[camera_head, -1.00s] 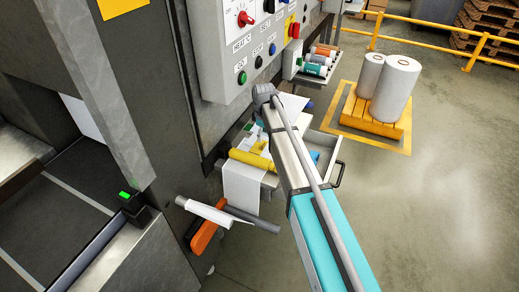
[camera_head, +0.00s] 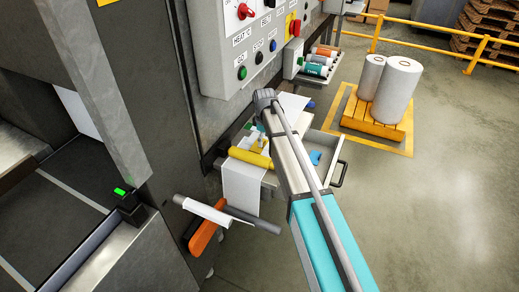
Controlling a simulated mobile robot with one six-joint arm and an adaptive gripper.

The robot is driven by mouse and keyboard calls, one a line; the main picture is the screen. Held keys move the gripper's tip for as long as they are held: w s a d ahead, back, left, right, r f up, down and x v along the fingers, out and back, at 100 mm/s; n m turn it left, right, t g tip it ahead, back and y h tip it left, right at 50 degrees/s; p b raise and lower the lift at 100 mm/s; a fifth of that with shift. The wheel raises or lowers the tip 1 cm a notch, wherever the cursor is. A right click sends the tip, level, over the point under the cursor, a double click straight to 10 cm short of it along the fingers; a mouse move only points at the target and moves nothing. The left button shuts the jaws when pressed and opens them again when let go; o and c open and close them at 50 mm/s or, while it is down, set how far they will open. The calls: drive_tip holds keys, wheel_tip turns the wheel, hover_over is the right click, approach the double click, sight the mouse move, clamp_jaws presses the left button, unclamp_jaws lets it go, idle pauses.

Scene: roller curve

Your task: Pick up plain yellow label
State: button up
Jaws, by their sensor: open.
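I cannot pick out a plain yellow label for sure. Small yellow pieces (camera_head: 258,143) lie in the cluttered open tray beneath the control panel, too small to identify. A yellow roll (camera_head: 250,158) lies across the near side of that tray, over a white sheet (camera_head: 240,186). My arm reaches up from the lower right, past the tray, to a grey joint above it. My gripper does not show; the arm hides part of the tray.
An open drawer (camera_head: 331,146) with a dark handle holds a blue item (camera_head: 315,157). The control panel (camera_head: 232,60) overhangs the tray. A white roll (camera_head: 203,210) sticks out below. White rolls (camera_head: 396,88) stand on a yellow pallet (camera_head: 374,119). The floor at right is clear.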

drive_tip(key=shift+f+b, duration=0.55)
drive_tip(key=shift+f, duration=0.3)
drive_tip(key=c, duration=0.8)
